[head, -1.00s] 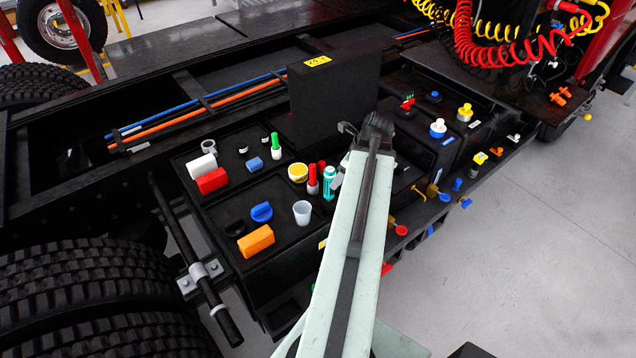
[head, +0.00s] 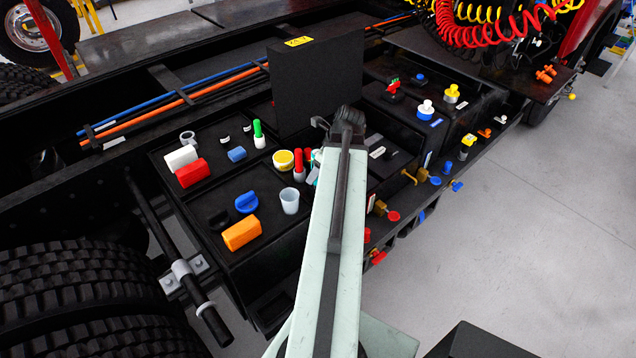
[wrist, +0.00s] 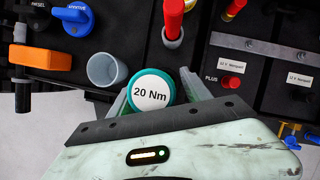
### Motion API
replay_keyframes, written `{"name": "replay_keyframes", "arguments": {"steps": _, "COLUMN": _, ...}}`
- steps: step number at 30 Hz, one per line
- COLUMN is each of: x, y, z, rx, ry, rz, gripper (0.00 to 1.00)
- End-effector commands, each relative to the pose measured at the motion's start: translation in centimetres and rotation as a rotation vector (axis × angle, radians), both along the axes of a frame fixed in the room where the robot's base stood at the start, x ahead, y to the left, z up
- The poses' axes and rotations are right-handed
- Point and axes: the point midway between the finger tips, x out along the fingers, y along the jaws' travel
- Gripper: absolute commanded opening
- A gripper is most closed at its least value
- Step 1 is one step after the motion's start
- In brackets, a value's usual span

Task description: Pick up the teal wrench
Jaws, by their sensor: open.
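The teal wrench (wrist: 150,92) shows end-on in the wrist view as a round teal body with a white cap marked "20 Nm". My gripper (wrist: 155,82) is open, with one pale finger on each side of the wrench's end. I cannot tell whether either finger touches it. In the head view only a thin sliver of teal (head: 316,172) shows at the left edge of my arm, which hides the rest of the wrench and most of my gripper.
A pale cup (head: 290,201) stands close left of the wrench, with red-topped items (head: 298,160) behind it. An orange block (head: 241,233) and blue knob (head: 246,203) lie further left. A dark upright panel (head: 318,85) stands behind. Labelled compartments (wrist: 270,70) lie right.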

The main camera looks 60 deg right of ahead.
Motion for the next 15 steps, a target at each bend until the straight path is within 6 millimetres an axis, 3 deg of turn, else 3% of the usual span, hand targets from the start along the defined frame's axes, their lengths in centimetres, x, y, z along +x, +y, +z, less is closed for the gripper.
{"name": "replay_keyframes", "arguments": {"steps": 6, "x": 0.13, "y": 0.0, "z": -0.26, "rx": 0.0, "ry": 0.0, "rz": -0.001, "gripper": 0.57}}
{"name": "replay_keyframes", "arguments": {"steps": 8, "x": 0.12, "y": -0.01, "z": -0.24, "rx": 0.0, "ry": 0.0, "rz": -0.001, "gripper": 0.43}}
{"name": "replay_keyframes", "arguments": {"steps": 12, "x": 0.1, "y": -0.02, "z": -0.24, "rx": -0.001, "ry": 0.0, "rz": -0.001, "gripper": 0.04}}
{"name": "replay_keyframes", "arguments": {"steps": 15, "x": 0.1, "y": -0.03, "z": -0.23, "rx": -0.001, "ry": 0.0, "rz": -0.001, "gripper": 0.0}}
